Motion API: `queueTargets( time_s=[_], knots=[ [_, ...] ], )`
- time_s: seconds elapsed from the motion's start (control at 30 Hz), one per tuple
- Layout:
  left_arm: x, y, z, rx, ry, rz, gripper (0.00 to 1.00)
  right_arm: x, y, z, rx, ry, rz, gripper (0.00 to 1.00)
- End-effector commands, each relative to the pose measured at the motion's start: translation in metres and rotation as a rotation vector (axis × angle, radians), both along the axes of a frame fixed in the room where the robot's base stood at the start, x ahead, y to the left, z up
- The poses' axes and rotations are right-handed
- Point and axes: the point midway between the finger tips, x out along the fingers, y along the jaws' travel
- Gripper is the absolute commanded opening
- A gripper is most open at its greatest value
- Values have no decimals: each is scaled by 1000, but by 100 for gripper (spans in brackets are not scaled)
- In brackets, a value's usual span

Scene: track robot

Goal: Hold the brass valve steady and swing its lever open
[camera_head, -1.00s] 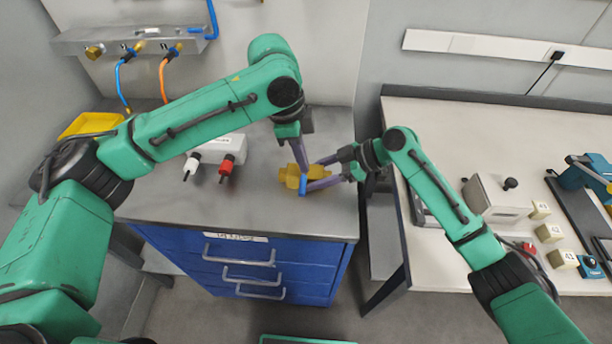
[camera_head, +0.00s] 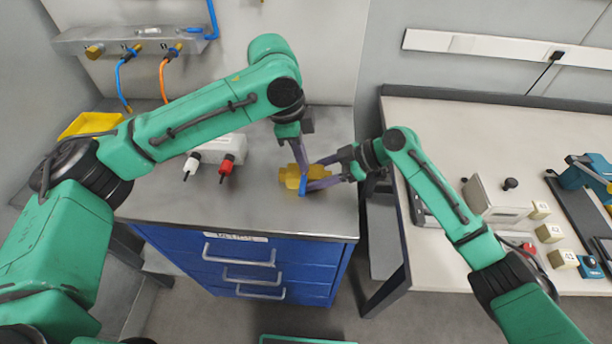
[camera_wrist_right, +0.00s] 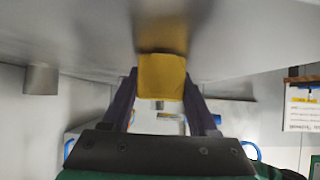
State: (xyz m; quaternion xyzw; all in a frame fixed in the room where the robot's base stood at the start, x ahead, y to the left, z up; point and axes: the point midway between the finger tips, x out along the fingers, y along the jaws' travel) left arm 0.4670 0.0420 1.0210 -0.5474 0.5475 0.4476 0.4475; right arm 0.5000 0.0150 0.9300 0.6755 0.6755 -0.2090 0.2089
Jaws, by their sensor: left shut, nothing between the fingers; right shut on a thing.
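The brass valve (camera_head: 289,176) lies on the grey top of the blue drawer cabinet, near its right side. Its blue lever (camera_head: 303,186) shows as a small blue piece at the valve's middle. My right gripper (camera_head: 318,178) reaches in from the right and is shut on the valve; in the right wrist view the yellow valve body (camera_wrist_right: 162,76) sits between its purple fingers. My left gripper (camera_head: 302,174) points down from above, shut with nothing between its fingers, its tips right by the lever. Whether they touch the lever I cannot tell. The fingers hide part of the valve.
A white box with a white and a red plug (camera_head: 227,167) stands left of the valve. A yellow tray (camera_head: 91,124) is at the far left of the cabinet top (camera_head: 180,205). A bench (camera_head: 440,118) with several devices is at right, beyond a gap.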

Motion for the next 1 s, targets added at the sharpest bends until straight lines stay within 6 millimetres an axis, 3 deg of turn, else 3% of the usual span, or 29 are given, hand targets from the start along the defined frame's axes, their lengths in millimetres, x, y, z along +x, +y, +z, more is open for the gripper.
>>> queueTargets(
  time_s=[1.0],
  knots=[
    [-2, 1, -30, 4, 9, 0, 0, -1, 1, 1, 2, 1, 3, 0]
  ],
)
